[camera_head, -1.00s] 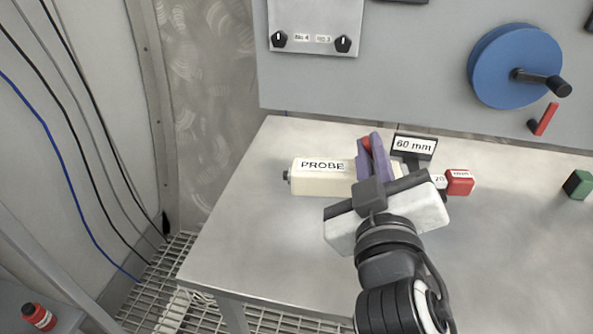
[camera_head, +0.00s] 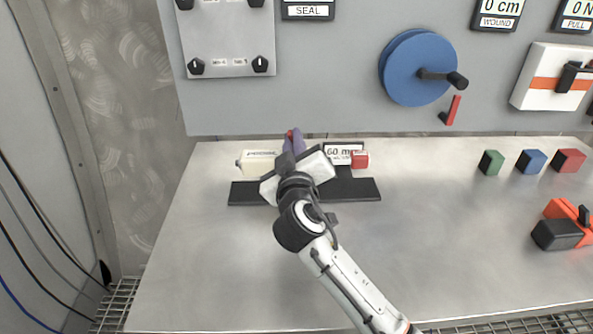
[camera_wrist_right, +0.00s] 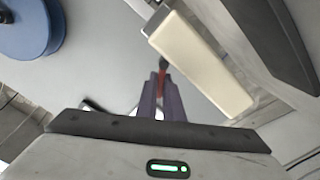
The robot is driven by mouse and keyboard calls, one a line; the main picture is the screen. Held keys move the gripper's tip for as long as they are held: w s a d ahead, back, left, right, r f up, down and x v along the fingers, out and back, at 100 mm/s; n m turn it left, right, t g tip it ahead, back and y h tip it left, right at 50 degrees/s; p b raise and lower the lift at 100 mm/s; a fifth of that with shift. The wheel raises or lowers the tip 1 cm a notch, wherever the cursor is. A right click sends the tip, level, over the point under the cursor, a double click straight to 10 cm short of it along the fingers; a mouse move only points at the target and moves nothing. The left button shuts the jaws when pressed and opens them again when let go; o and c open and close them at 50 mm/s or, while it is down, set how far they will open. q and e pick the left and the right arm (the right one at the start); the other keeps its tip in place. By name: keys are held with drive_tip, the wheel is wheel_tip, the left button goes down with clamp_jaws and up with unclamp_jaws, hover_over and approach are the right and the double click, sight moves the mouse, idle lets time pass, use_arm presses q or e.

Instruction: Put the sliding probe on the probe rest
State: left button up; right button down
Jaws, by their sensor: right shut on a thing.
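The sliding probe (camera_head: 258,162) is a cream block with a dark knob at its left end. It lies near the back of the steel table; its right part is hidden by my right gripper. In the wrist view its cream body (camera_wrist_right: 200,65) is right of the fingers. My right gripper (camera_head: 294,142) is shut, with a small red part (camera_wrist_right: 162,84) between its purple fingers, seemingly the probe's grip. A black flat strip (camera_head: 245,194) lies in front of the probe; I cannot tell whether it is the probe rest. My left gripper is not in view.
A "60 mm" sign (camera_head: 343,147) and a small red block (camera_head: 360,160) are right of the gripper. Green (camera_head: 491,163), blue (camera_head: 530,161) and red (camera_head: 568,161) cubes and an orange-black device (camera_head: 565,228) stand right. A blue wheel (camera_head: 411,68) is on the wall.

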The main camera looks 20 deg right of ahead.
drive_tip(key=shift+f+b, duration=0.3)
drive_tip(key=shift+f, duration=2.4)
drive_tip(key=shift+f, duration=0.2)
drive_tip(key=c, duration=1.9)
unclamp_jaws()
